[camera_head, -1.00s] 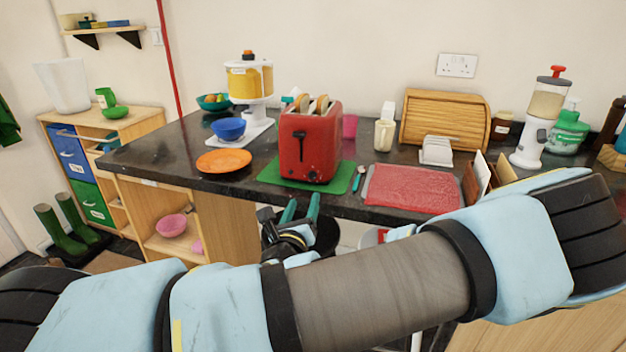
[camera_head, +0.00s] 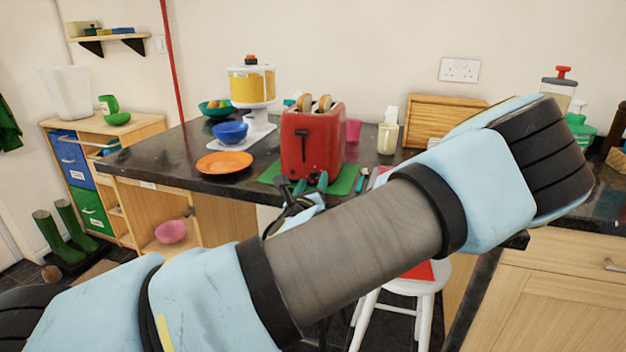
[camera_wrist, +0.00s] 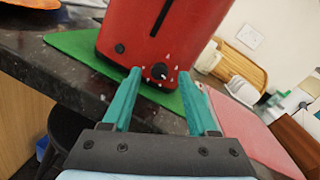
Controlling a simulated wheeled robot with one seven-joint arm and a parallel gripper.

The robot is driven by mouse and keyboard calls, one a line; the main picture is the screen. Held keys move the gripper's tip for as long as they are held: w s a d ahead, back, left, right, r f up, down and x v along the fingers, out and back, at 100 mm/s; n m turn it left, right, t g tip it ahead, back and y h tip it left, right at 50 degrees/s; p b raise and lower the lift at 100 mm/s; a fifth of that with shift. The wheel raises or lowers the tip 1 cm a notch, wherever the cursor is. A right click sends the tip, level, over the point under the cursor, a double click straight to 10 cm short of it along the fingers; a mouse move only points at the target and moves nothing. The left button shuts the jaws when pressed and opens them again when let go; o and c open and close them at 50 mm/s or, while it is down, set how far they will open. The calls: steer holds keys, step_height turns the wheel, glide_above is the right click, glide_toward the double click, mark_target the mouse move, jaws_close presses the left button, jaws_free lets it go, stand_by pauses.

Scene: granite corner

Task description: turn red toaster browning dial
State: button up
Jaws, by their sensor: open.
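The red toaster (camera_head: 311,135) stands on a green mat (camera_head: 347,178) near the counter's front edge, with bread slices in its top slots. In the wrist view its front face (camera_wrist: 152,30) carries a round black browning dial (camera_wrist: 160,71) low on the right, ringed by pale marks. A black knob (camera_wrist: 119,48) sits to its left, and a dark lever slot runs above. My gripper (camera_wrist: 161,80) is open and empty. Its two teal fingers point at the toaster, with the dial between the fingertips in the picture. The fingers appear short of the dial; the exact gap is unclear.
An orange plate (camera_head: 224,162) and a blue bowl (camera_head: 231,131) stand left of the toaster. A red board (camera_wrist: 240,127) lies to the right. A white stool (camera_head: 425,287) stands below the counter.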

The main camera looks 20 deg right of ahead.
steer(key=shift+w+d, duration=0.2)
steer(key=shift+w, duration=0.15)
jaws_close()
stand_by(0.3)
